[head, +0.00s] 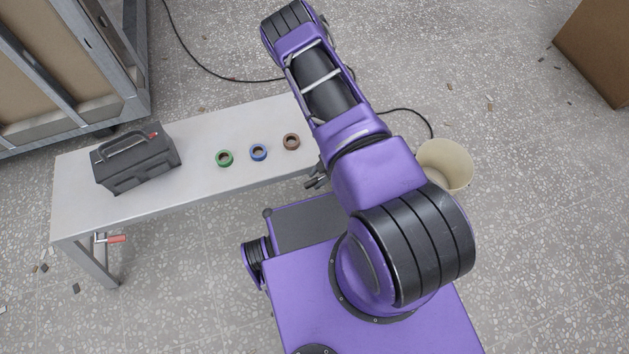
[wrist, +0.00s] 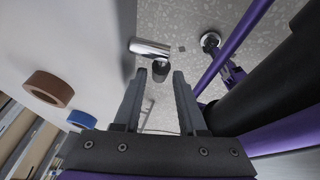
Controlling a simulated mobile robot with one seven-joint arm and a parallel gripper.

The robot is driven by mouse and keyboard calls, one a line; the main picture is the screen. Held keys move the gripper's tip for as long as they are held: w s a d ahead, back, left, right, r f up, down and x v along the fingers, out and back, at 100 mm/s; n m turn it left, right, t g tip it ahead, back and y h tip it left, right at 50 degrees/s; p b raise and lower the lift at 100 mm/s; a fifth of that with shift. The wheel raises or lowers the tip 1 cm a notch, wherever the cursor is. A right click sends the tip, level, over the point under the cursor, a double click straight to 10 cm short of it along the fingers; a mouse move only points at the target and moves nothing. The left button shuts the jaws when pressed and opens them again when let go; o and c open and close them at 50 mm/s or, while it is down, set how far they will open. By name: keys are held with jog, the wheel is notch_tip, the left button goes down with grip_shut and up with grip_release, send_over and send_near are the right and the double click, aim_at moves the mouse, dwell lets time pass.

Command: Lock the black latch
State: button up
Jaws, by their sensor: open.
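A black toolbox-like case (head: 135,160) with a carrying handle stands at the left end of the white bench (head: 200,185). It has a small red part on top. My gripper (head: 316,180) is at the right end of the bench, mostly hidden behind my arm, well apart from the case. In the wrist view my gripper (wrist: 159,74) is open with nothing between its fingers. A shiny metal cylinder (wrist: 150,47) and a dark round piece (wrist: 160,70) show beyond the fingertips.
Green (head: 224,158), blue (head: 258,152) and brown (head: 291,141) tape rolls lie on the bench between case and gripper. A red-handled part (head: 116,239) is under the bench. A cream bucket (head: 445,164) stands right. A metal-framed panel (head: 75,60) rises behind left.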

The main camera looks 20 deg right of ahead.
jog(key=shift+x, duration=0.9)
jog(key=shift+c, duration=0.2)
grip_shut()
jog(key=shift+w, duration=0.1)
dwell(0.6)
